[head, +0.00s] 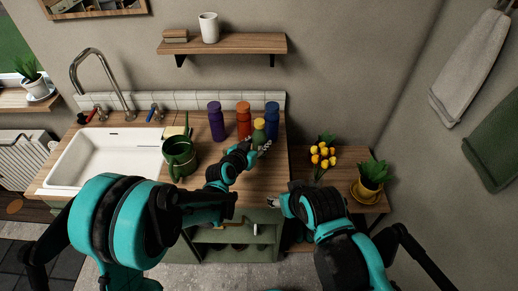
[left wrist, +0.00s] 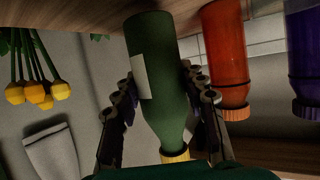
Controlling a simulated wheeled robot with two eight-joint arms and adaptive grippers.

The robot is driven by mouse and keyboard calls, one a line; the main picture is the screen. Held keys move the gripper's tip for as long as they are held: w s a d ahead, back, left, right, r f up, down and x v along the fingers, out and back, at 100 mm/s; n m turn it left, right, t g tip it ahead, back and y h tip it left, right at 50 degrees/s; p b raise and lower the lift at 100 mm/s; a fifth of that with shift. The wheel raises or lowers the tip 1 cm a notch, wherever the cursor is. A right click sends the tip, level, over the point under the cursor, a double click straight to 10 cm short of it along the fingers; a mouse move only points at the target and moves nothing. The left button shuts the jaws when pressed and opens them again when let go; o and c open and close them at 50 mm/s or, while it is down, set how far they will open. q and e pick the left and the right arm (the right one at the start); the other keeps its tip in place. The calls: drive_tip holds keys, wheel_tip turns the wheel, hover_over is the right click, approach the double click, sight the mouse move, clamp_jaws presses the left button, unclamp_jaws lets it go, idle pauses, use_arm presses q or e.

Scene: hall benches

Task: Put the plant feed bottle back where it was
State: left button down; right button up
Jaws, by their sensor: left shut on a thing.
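A green bottle with a yellow cap, which I take as the plant feed bottle (head: 259,133), is at the right of the counter. It stands in front of the red-orange bottle (head: 243,118) and blue bottle (head: 272,113). My left gripper (head: 265,146) is shut on it. The left wrist view is upside down and shows the green bottle (left wrist: 168,85), with a pale label, between the two fingers (left wrist: 160,100). Whether its base touches the counter I cannot tell. My right gripper (head: 281,196) is low in front of the counter; its fingers are unclear.
A purple bottle (head: 216,122) stands left in the row. A green watering can (head: 180,158) and a sink (head: 105,152) lie further left. Yellow flowers (head: 322,155) and a potted plant (head: 371,176) stand on a lower wooden surface at right. A wall shelf (head: 240,43) hangs above.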

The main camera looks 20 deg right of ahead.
use_arm(q)
wheel_tip(320, 180, down, 2)
drive_tip(key=shift+f, duration=0.1)
use_arm(e)
drive_tip(key=shift+f, duration=0.5)
drive_tip(key=shift+f, duration=0.1)
use_arm(q)
drive_tip(key=c, duration=0.9)
unclamp_jaws()
drive_tip(key=shift+b, duration=0.35)
drive_tip(key=shift+o, duration=0.2)
